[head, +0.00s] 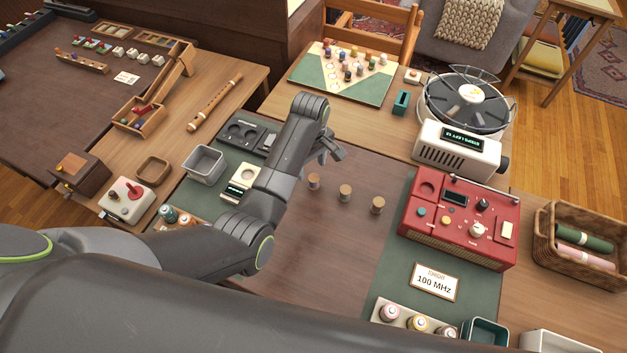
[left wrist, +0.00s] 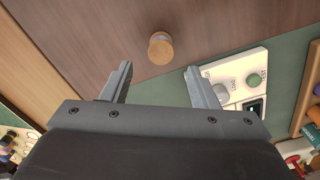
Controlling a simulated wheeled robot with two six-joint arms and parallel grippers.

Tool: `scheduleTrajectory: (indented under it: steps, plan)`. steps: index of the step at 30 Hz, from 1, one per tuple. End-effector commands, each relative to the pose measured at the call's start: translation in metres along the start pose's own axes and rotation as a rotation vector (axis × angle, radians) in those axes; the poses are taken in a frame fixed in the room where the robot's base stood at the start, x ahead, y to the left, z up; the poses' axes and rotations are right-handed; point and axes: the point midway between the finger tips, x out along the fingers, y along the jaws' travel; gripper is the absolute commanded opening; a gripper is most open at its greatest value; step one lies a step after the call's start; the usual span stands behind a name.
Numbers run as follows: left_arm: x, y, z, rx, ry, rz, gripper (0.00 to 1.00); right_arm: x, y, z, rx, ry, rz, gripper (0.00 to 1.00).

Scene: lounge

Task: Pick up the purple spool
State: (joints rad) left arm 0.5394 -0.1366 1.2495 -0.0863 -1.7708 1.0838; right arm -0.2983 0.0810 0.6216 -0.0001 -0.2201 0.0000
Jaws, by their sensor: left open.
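A second rack at the left holds teal spools (head: 168,214) and is partly hidden by my arm. My left gripper (head: 331,152) is open and empty above the table, beside three wooden cylinders (head: 345,192). In the left wrist view one wooden cylinder (left wrist: 160,48) shows beyond the gap between its fingers (left wrist: 158,78). My right gripper is not in view.
A red radio (head: 460,222) and a record player (head: 465,115) stand at the right. A board with several small pegs (head: 345,72) lies at the back. A grey bin (head: 204,165) stands left of my arm. The brown strip around the cylinders is otherwise clear.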

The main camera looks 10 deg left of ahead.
Motion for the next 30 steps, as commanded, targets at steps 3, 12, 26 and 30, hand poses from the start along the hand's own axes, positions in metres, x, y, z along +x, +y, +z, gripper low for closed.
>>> scheduleTrajectory:
  steps: [3, 12, 26, 30]
  plan:
    - [0.009, -0.001, 0.003, 0.000, -0.003, -0.003, 0.54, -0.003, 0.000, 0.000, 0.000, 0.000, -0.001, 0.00]
    - [0.048, -0.001, 0.011, 0.000, -0.001, -0.003, 0.54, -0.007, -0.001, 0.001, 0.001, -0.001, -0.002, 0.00]
    - [0.053, -0.001, 0.011, 0.000, 0.000, -0.001, 0.36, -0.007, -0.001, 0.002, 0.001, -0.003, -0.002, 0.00]
    - [0.053, -0.001, 0.011, 0.000, 0.000, -0.001, 0.18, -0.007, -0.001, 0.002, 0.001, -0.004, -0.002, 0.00]
